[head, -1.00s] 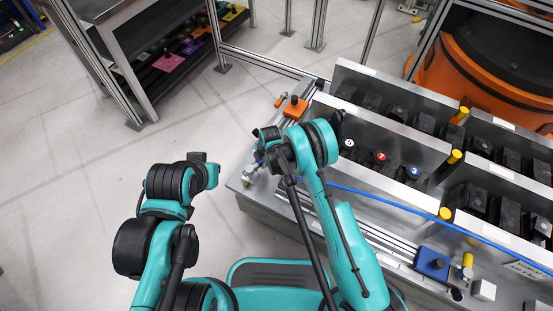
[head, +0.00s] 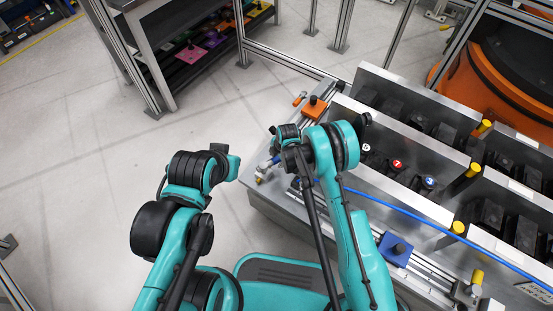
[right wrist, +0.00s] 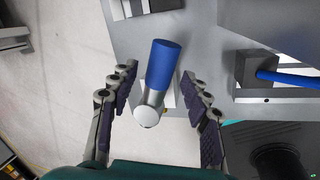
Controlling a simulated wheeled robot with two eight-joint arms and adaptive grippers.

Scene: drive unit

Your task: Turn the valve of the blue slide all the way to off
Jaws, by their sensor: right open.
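The blue slide (head: 396,249) is a blue block with a black knob on the rail at the front of the bench. My right gripper (right wrist: 159,78) is open, with one finger on each side of the handle and a gap on both sides. In the head view my right wrist hides its fingers. My left gripper (head: 225,162) is over the floor, its fingers unclear.
An orange slide (head: 315,107) sits at the bench's far left end. A metal rack (head: 370,130) with black parts, numbered knobs and yellow posts fills the bench. A blue hose (head: 400,211) crosses in front of it. The floor to the left is clear.

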